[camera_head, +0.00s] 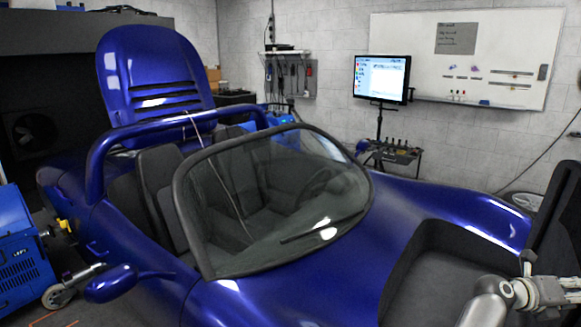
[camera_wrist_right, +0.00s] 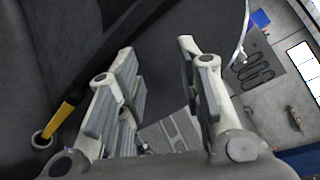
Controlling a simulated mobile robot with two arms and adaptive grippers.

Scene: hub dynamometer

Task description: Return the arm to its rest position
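My right arm (camera_head: 490,302) comes in at the lower right of the head view, over the open front bay of the blue car (camera_head: 440,210). The right gripper shows partly there, beside a dark raised panel (camera_head: 556,235) at the right edge. In the right wrist view my right gripper (camera_wrist_right: 156,52) has its two fingers apart, with nothing seen held between them. A dark surface lies behind the fingers. A yellow stick-like part (camera_wrist_right: 58,118) stands by a small round ring left of the fingers. My left arm and gripper are not in view.
The windshield (camera_head: 275,200) and the bay's edges stand near the arm. A blue machine (camera_head: 20,250) is at the far left. A monitor (camera_head: 381,78) on a stand, a small tool table (camera_head: 390,152) and a whiteboard (camera_head: 470,55) are at the back.

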